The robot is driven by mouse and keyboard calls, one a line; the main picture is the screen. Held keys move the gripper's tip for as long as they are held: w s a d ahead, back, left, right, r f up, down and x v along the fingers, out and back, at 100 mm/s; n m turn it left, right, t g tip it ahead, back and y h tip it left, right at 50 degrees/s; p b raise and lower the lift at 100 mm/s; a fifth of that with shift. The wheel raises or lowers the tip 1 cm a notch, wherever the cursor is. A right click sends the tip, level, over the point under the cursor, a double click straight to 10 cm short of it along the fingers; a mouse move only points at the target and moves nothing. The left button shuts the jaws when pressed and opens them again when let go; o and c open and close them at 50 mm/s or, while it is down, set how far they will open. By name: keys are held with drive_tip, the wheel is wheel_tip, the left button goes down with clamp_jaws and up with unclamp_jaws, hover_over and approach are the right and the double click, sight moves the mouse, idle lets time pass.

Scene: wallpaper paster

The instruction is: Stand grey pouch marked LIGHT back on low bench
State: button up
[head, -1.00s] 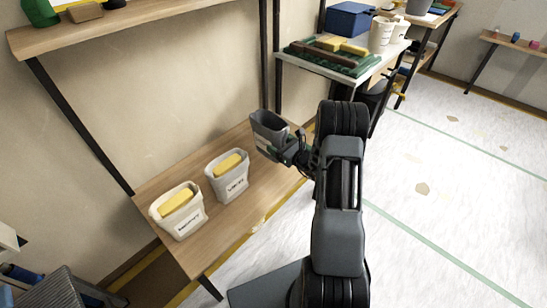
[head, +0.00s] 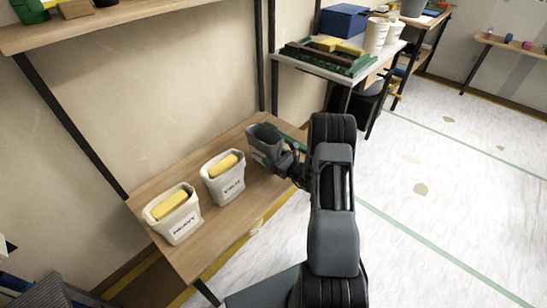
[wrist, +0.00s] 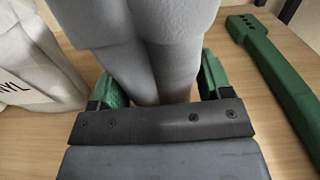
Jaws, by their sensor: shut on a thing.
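The grey pouch (head: 264,138) is roughly upright over the far end of the low wooden bench (head: 243,212), its open top facing up. My gripper (head: 283,163) is shut on its near side. In the wrist view the pouch (wrist: 150,45) stands between my two green fingertips (wrist: 160,85). Its marking is not visible. Its base is low, close to the bench top; I cannot tell whether it touches.
A pouch marked VINYL (head: 226,184) and one marked HEAVY (head: 176,222), each holding a yellow block, stand to the left on the bench. A green bar (wrist: 270,75) lies on the bench to the right of the pouch. A cluttered table (head: 312,67) stands beyond.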

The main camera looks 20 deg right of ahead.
drive_tip(key=o, duration=1.4)
